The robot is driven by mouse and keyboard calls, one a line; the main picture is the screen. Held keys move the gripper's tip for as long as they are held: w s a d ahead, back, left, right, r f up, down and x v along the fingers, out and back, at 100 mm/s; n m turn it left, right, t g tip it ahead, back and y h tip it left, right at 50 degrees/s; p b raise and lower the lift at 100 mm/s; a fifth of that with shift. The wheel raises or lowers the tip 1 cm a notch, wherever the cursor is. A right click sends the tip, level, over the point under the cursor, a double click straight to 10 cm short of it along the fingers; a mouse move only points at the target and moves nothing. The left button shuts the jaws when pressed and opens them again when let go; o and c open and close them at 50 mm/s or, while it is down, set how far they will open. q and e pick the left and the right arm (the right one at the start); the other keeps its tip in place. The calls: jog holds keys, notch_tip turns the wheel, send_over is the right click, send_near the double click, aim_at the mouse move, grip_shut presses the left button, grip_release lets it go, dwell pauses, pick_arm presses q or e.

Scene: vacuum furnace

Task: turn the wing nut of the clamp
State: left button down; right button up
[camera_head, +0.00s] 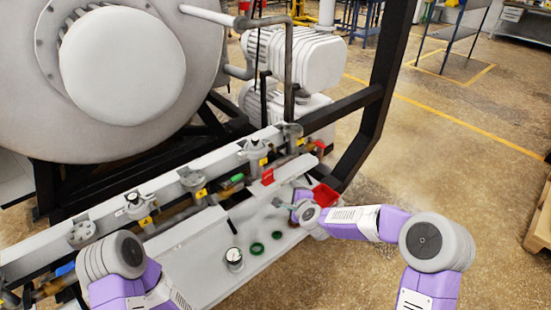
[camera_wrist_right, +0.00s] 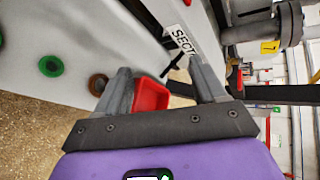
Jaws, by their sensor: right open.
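My right gripper (camera_head: 287,204) reaches in from the right over the pale bench below the pipe row. In the right wrist view its two grey fingers (camera_wrist_right: 163,85) stand wide apart with nothing between the tips. A small dark T-shaped piece (camera_wrist_right: 177,62) lies just ahead of the fingers, near a "SECT" label (camera_wrist_right: 183,40); I cannot tell whether it is the clamp's wing nut. I cannot clearly make out the clamp or its wing nut in the head view. My left arm shows at lower left, but its gripper is not visible.
Flanged valves (camera_head: 192,179) line the pipe row behind. A black frame post (camera_head: 380,90) rises at right.

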notch_tip(320, 180, up, 6)
jog(key=a+n+t+y+b, duration=0.1)
jog(key=a+n+t+b, duration=0.1)
jog(key=n+t, duration=0.3)
jog(key=n+t+y, duration=0.1)
send_near(275, 149)
jog(key=w, duration=0.2)
jog(key=shift+a+b+x, duration=0.15)
jog(key=shift+b+x, duration=0.3)
jog(key=shift+x, duration=1.4)
jog(key=shift+a+b+x, duration=0.15)
jog(key=shift+b+x, duration=0.25)
jog(key=shift+x, duration=1.5)
jog(key=shift+s, duration=0.1)
